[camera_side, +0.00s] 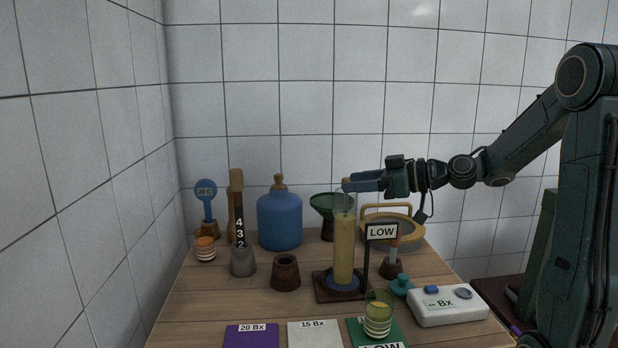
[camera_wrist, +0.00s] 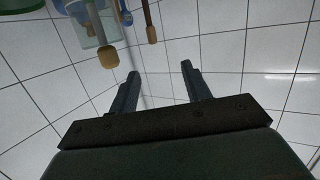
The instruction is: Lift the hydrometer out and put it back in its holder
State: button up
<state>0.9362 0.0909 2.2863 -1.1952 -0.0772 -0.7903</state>
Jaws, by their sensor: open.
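A tall clear cylinder (camera_side: 344,245) of yellowish liquid stands upright on a dark square base. A tan tip (camera_side: 347,182), apparently the hydrometer's top, shows at its mouth. In the wrist view the tan tip (camera_wrist: 108,57) ends a pale stem inside the clear cylinder (camera_wrist: 89,32). My gripper (camera_side: 358,184) reaches in level from the right at tip height. In the wrist view my gripper (camera_wrist: 159,78) is open with nothing between the fingers; the tip lies up and left of them. A brown holder-like block (camera_side: 285,272) with an empty hole stands left of the cylinder.
A LOW sign (camera_side: 382,232) stands just right of the cylinder. A striped cup (camera_side: 377,318) and white meter (camera_side: 448,305) are in front.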

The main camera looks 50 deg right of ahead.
jog(key=d+r+m+t+h, duration=0.1)
jog(key=d+m+t+h, duration=0.15)
jog(key=d, duration=0.45)
jog(key=shift+n+t+y, duration=0.25)
jog(key=shift+y, duration=0.2)
jog(key=f, duration=0.4)
jog(key=shift+s+a+f, duration=0.25)
jog(key=shift+s+a, duration=0.05)
jog(key=shift+s, duration=0.05)
jog(key=shift+w+a, duration=0.15)
jog(key=shift+w, duration=0.7)
jog(key=shift+w, duration=0.1)
jog(key=shift+w+a, duration=0.15)
jog(key=shift+w, duration=0.75)
jog(key=shift+w+a, duration=0.2)
jog(key=shift+w, duration=0.75)
jog(key=shift+w+a, duration=0.15)
jog(key=shift+w, duration=0.75)
